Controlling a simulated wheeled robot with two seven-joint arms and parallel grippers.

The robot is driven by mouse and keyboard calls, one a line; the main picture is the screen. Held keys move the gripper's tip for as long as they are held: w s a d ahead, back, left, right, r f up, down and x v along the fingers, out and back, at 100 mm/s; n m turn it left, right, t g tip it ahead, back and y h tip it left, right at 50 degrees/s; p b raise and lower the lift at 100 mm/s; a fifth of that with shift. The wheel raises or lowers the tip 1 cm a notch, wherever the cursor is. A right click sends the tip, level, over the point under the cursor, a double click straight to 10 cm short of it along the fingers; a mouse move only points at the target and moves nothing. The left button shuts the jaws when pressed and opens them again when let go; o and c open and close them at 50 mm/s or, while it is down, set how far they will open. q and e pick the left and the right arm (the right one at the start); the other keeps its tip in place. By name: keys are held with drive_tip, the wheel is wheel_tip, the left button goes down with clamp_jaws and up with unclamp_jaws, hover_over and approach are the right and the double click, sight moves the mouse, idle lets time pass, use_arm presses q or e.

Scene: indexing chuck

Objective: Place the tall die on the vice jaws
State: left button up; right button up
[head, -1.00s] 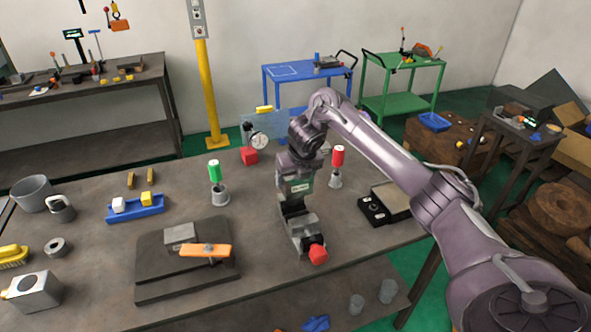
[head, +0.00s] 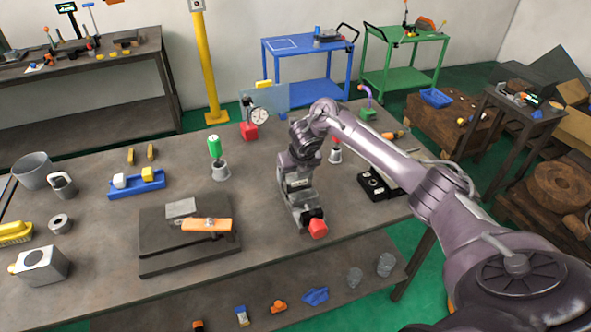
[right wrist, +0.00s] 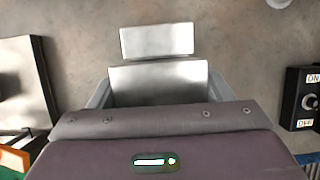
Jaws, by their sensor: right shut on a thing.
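My right gripper (head: 299,196) is over the grey vice (head: 306,219), pointing down. It is shut on a silver block, which I take to be the tall die (right wrist: 157,84), seen between its fingers in the right wrist view. Just beyond it there is a second pale metal block (right wrist: 157,41), apparently part of the vice. A red knob (head: 318,229) shows at the vice's front end. In the head view the gripper hides the die and most of the jaws. I cannot tell if the die touches the jaws. My left gripper is not in view.
A dark plate (head: 190,262) with a grey block and orange bar lies left of the vice. A black switch box (head: 378,186) stands to the right. A green-handled tool (head: 215,150) stands behind left. A blue tray (head: 137,186) is further left.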

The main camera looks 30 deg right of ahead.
drive_tip(key=shift+f+b, duration=0.1)
drive_tip(key=shift+b, duration=0.2)
drive_tip(key=o, duration=1.4)
drive_tip(key=shift+f, duration=0.25)
drive_tip(key=o, duration=0.4)
drive_tip(key=shift+s+r, duration=0.1)
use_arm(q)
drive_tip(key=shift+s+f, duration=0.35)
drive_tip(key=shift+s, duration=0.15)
use_arm(e)
drive_tip(key=shift+a, duration=0.1)
